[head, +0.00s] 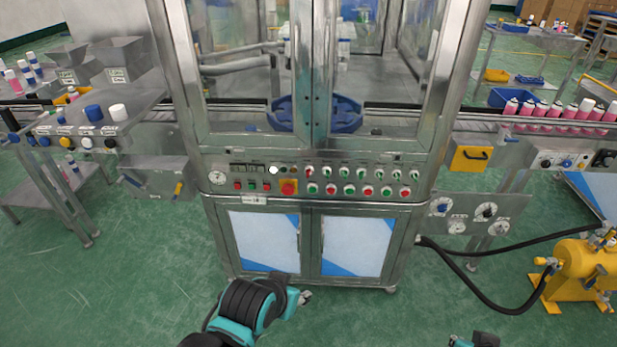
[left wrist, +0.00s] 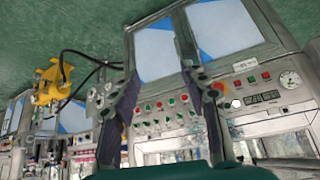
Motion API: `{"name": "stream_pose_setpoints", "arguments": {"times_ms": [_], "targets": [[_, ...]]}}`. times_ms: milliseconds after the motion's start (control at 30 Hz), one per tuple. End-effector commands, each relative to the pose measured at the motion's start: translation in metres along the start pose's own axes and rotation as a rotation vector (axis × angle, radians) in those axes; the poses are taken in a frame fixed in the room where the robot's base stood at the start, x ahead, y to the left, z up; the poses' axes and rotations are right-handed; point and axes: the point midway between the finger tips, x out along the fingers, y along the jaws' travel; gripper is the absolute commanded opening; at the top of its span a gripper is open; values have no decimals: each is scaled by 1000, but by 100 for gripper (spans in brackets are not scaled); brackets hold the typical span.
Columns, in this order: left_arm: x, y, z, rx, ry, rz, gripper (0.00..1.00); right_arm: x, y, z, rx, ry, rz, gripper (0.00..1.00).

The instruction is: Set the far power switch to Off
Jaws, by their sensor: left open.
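The machine's front control panel (head: 330,180) carries rows of red and green buttons and a red-and-yellow switch (head: 288,187). Another yellow switch-like box (head: 471,157) is on the right-hand conveyor's side. I cannot tell which is the far power switch, and the settings are too small to read. My left gripper (head: 304,297) is in front of the lower cabinet doors, below the panel and apart from it. In the left wrist view my left gripper (left wrist: 163,76) is open and empty, with the panel (left wrist: 165,120) upside down behind it. Only a bit of my right arm shows at the bottom edge.
Glass doors (head: 318,70) stand above the panel. Conveyors run left and right, with pink cans (head: 560,112) at right. A yellow tank (head: 585,270) with black hoses stands on the right floor. The green floor before the cabinet is clear.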

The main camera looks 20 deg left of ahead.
Motion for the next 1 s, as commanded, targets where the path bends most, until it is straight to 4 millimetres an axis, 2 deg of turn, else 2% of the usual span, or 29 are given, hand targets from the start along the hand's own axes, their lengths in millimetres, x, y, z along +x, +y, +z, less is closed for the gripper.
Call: {"name": "stream_pose_setpoints", "arguments": {"times_ms": [67, 167, 400, 600, 700, 833, 1000], "targets": [[2, -6, -11, 24, 13, -24, 45, -1, 0, 0, 0, 0, 0, 0], [10, -23, -39, 96, 49, -91, 45, -2, 0, -1, 0, 0, 0, 0], [45, -79, -143, 409, 171, -348, 45, -6, 0, -4, 0, 0, 0, 0], [84, -110, -219, 705, 246, -558, 45, -8, 0, -6, 0, 0, 0, 0], [108, -119, -248, 860, 274, -657, 45, -10, 0, -7, 0, 0, 0, 0], [143, -124, -278, 1071, 297, -780, 45, -12, 0, -8, 0, 0, 0, 0], [195, -120, -295, 1356, 309, -925, 45, -14, 0, -10, 0, 0, 0, 0]]}}
